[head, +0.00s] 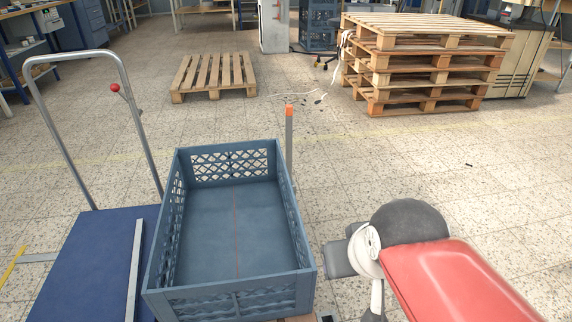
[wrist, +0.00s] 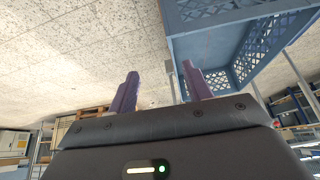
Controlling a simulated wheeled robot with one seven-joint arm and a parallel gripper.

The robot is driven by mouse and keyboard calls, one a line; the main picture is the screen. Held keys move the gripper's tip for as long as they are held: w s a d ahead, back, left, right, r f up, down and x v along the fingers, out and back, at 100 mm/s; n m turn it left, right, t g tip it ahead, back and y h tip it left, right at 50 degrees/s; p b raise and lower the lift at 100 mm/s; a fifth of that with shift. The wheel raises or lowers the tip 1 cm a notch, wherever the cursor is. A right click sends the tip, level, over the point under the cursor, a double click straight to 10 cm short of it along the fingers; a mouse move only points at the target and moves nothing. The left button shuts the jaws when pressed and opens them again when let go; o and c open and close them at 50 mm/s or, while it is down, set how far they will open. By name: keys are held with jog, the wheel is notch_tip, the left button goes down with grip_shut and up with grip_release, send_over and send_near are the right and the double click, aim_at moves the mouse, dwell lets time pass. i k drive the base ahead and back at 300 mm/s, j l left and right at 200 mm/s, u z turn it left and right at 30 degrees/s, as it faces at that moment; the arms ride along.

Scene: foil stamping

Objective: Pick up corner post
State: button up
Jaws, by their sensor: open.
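A slim grey post with an orange tip (head: 289,140) stands upright just outside the far right corner of the blue-grey crate (head: 309,274). Its lower part is hidden by the crate. A second, plain grey bar (head: 134,268) lies on the blue trolley deck to the left. I cannot tell which of the two the task calls the corner post. My gripper (wrist: 161,86) is open in the wrist view, with its purple fingers apart. The crate (wrist: 207,48) fills the upper right there. A thin grey strip shows between the fingers; I cannot tell its distance.
The blue trolley (head: 75,262) with a tall tubular handle stands left of the crate. A single wooden pallet (head: 213,74) lies farther back, and a pallet stack (head: 425,62) stands at the back right. Tiled floor is open right of the crate, beyond my red arm.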

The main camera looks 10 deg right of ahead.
aim_at(288, 108)
jog(key=l+u, duration=0.15)
jog(key=l, duration=0.3)
jog(key=k+l+u, duration=0.1)
jog(key=l, duration=0.3)
jog(key=k+l+u, duration=0.15)
jog(key=l, duration=0.3)
jog(key=l+u, duration=0.1)
jog(key=l, duration=0.3)
jog(key=i+l+u, duration=0.25)
jog(key=l, duration=0.15)
jog(key=l+u, duration=0.2)
jog(key=l, duration=0.2)
jog(key=i+l+u, duration=0.25)
jog(key=l, duration=0.25)
jog(key=i+l+u, duration=0.3)
jog(key=i, duration=0.25)
jog(key=i+l+u, duration=0.3)
jog(key=i, duration=0.2)
